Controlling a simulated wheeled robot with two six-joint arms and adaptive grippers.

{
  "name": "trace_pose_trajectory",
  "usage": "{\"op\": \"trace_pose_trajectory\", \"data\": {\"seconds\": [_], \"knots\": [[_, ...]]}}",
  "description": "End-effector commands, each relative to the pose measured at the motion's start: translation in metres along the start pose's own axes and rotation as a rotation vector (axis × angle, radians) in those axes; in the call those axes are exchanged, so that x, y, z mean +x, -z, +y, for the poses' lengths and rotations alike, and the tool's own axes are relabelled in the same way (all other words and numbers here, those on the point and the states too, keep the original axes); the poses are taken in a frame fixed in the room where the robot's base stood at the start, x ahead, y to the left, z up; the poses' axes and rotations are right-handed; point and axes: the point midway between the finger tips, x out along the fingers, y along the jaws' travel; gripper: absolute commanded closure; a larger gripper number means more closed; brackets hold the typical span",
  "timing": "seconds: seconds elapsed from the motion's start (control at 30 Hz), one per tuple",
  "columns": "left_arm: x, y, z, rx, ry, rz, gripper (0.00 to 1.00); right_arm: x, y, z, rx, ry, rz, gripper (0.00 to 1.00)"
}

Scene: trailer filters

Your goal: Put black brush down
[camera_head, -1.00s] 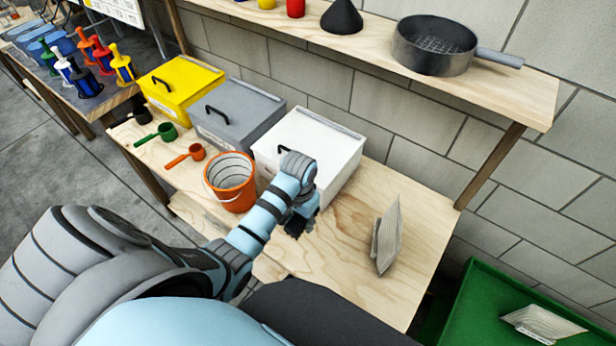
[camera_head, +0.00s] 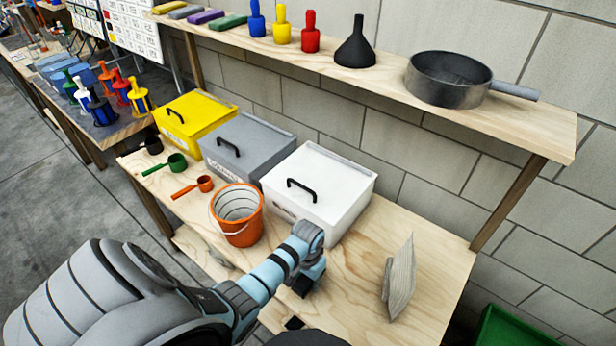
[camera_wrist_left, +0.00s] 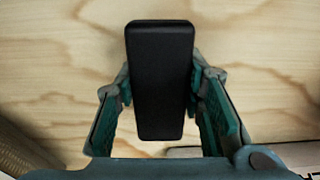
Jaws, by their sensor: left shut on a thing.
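The black brush (camera_wrist_left: 160,75) shows in the left wrist view as a smooth dark block with rounded corners. It lies between the two teal-padded fingers of my left gripper (camera_wrist_left: 161,92), which is shut on it. Pale wood grain of the bench lies behind it. In the head view my left gripper (camera_head: 308,278) is over the wooden bench (camera_head: 350,265), in front of the white box. There the brush is mostly hidden by my wrist. I cannot tell whether it touches the bench. My right gripper is not in view.
An orange bucket (camera_head: 237,218) stands left of my gripper. A white lidded box (camera_head: 330,190) stands behind it, beside grey (camera_head: 255,150) and yellow (camera_head: 195,118) boxes. A tilted grey filter-like panel (camera_head: 400,280) stands to the right. Bench between gripper and panel is clear.

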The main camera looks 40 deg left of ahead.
Motion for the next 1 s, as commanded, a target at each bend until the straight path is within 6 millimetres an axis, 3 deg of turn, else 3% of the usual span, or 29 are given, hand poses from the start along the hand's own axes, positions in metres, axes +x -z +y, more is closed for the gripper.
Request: {"op": "trace_pose_trajectory", "data": {"seconds": [0.03, 0.17, 0.57, 0.67, 1.0], "knots": [[0.002, 0.000, 0.000, 0.000, 0.000, 0.000, 0.63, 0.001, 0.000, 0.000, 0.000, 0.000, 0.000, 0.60], [0.001, 0.000, 0.000, 0.000, 0.000, 0.000, 0.44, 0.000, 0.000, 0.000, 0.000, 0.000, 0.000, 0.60], [-0.008, 0.000, 0.000, 0.000, 0.000, 0.001, 0.44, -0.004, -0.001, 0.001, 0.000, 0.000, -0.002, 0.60], [-0.025, 0.001, 0.000, 0.000, 0.000, 0.002, 0.44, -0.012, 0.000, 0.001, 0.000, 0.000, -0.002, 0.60], [-0.111, 0.001, 0.000, 0.000, 0.000, 0.003, 0.44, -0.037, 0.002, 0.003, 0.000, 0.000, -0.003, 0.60]]}}
